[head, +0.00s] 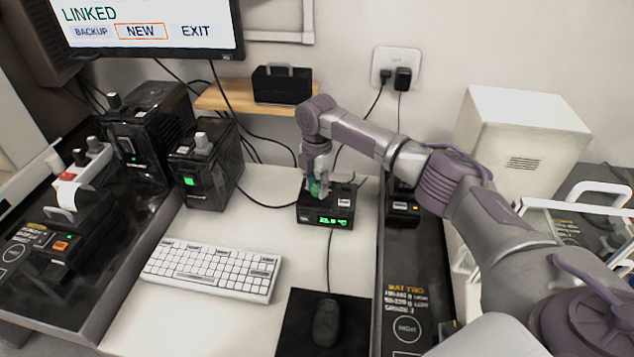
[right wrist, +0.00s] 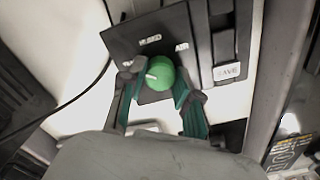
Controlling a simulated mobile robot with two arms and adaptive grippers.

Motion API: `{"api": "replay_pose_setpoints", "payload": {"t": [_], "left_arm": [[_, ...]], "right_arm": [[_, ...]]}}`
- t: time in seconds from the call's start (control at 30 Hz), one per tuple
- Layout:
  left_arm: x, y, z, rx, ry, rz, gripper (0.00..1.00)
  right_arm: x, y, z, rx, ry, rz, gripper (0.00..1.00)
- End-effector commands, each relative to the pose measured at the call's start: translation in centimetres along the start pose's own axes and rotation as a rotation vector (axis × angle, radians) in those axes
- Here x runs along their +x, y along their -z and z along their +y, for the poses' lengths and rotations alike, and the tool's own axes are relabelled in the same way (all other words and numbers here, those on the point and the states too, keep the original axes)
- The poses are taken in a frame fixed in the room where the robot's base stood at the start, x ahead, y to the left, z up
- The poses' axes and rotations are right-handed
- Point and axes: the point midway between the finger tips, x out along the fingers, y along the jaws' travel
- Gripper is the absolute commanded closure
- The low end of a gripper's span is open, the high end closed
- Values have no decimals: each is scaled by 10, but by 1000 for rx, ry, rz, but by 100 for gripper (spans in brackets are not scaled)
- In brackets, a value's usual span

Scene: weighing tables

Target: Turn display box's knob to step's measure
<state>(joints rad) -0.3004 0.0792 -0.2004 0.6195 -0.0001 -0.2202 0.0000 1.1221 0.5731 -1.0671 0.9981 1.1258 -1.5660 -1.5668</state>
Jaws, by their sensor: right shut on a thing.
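The display box (head: 312,214) is a small black box on the white table, with green digits lit on its front that are too small to read surely. Its round green knob (right wrist: 160,73) has a white pointer mark. In the right wrist view, the mark points left. My right gripper (head: 318,178) comes down on the box from above, and its two fingers are shut on the knob from both sides. They partly hide the knob in the head view. White labels and a pale "SAVE" button (right wrist: 227,71) show on the box top. My left gripper is not in view.
A white keyboard (head: 213,269) lies left of the box, and a mouse (head: 326,322) on a dark mat is in front. A monitor (head: 150,28) reads "LINKED", "BACKUP", "NEW", "EXIT". Black devices stand at left. A wooden shelf (head: 222,99) is behind. My right arm spans the right side.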

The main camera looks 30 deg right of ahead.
Motion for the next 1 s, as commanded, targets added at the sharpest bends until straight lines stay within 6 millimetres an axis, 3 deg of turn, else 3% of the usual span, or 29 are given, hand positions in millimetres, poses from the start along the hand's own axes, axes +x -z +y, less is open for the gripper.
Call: {"api": "replay_pose_setpoints", "payload": {"t": [0.4, 1.0], "left_arm": [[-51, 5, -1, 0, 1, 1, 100], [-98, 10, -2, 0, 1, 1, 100]], "right_arm": [[-6, 1, 0, 340, 2, 3, 100], [-4, 0, 1, 910, 2, 2, 100]]}}
